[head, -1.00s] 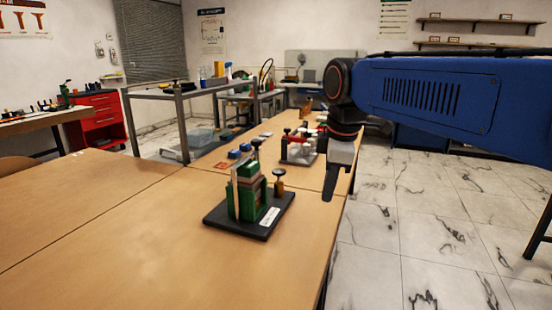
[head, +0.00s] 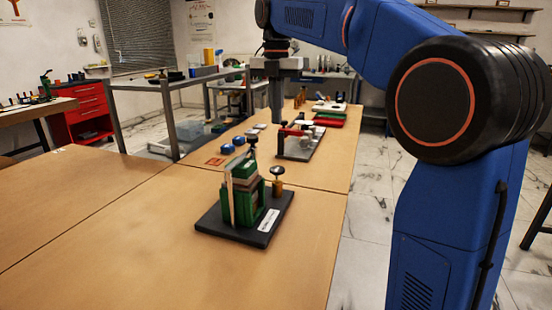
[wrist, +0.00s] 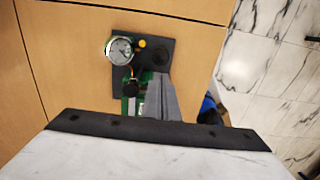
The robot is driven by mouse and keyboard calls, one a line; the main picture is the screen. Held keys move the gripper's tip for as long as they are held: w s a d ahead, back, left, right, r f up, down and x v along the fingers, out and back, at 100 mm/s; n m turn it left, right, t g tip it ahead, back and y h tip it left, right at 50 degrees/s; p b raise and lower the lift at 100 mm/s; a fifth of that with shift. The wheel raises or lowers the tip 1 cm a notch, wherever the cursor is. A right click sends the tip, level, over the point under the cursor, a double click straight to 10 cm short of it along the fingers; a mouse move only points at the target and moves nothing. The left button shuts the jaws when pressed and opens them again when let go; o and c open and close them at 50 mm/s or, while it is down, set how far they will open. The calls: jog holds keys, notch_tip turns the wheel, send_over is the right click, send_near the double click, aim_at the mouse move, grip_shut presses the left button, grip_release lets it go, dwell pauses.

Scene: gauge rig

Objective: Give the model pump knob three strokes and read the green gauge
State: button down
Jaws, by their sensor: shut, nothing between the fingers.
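The green model (head: 246,203) stands on a dark base on the near table, with a black-topped knob (head: 253,141) above it and a black-topped brass post (head: 277,174) beside it. My gripper (head: 275,120) points down beyond the model, apart from it, with its fingers shut and empty. The wrist view shows a round white-faced gauge (wrist: 121,50), a yellow part (wrist: 142,43), a black round knob (wrist: 132,90) and green parts on a dark base. This looks like the green model. The grey fingers (wrist: 163,98) cover part of it. The dial reading is too small to tell.
A second rig with a red lever (head: 292,132) stands farther along the table, close to my gripper in the picture. Small blue pieces (head: 228,149) lie left of it. The near left table is clear.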

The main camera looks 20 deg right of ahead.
aim_at(277, 169)
jog(key=shift+f, duration=0.15)
notch_tip(277, 169, down, 14)
jog(key=shift+r, duration=0.1)
dwell(0.6)
